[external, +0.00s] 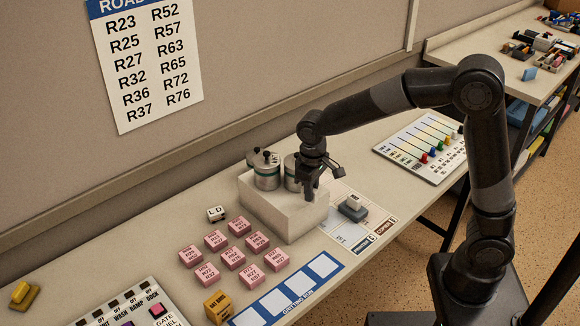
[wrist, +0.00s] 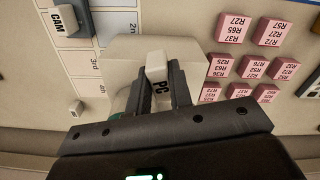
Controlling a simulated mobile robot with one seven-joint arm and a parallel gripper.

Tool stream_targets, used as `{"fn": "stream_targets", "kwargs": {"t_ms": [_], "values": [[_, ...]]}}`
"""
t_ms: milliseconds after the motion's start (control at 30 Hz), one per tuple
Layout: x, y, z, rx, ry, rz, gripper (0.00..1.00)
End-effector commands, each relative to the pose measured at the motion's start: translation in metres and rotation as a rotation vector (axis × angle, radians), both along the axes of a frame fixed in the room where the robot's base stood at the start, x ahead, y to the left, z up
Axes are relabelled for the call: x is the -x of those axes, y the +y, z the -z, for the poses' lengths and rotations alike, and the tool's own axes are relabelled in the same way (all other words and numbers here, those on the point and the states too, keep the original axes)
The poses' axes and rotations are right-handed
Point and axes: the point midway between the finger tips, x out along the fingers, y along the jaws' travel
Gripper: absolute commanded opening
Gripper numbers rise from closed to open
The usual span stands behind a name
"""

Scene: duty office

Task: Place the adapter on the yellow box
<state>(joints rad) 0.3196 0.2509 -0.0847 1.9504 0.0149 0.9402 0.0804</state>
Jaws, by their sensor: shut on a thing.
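My gripper (external: 312,190) is over the pale block (external: 268,208) in the external view. In the wrist view its two fingers (wrist: 160,90) are shut on a small white piece marked PC (wrist: 157,68), which may be the adapter. The fingers hide part of the piece, and I cannot tell whether it touches the block. A small yellow box (external: 217,305) with dark lettering stands at the front of the table, left of the blue-edged strip, well away from my gripper. It is not in the wrist view.
Two metal canisters (external: 265,172) stand on the block, close to my gripper. Several pink labelled blocks (external: 232,257) lie between it and the yellow box. A white CAM piece on a grey base (external: 353,208) stands right. A white cube (external: 217,213) and button panel (external: 130,308) are left.

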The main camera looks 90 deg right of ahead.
Motion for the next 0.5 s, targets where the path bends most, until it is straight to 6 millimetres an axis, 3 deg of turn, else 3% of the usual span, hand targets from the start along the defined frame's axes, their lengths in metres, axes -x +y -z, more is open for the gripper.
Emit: {"fn": "stream_targets", "kwargs": {"t_ms": [33,200,333,500], "values": [[-0.026,0.016,-0.004,0.001,-0.001,-0.058,0.0],[-0.097,0.075,-0.018,-0.001,-0.001,-0.234,0.0],[-0.137,0.121,-0.026,-0.004,-0.001,-0.347,0.0],[-0.167,0.167,-0.033,-0.007,0.0,-0.448,0.0]]}}
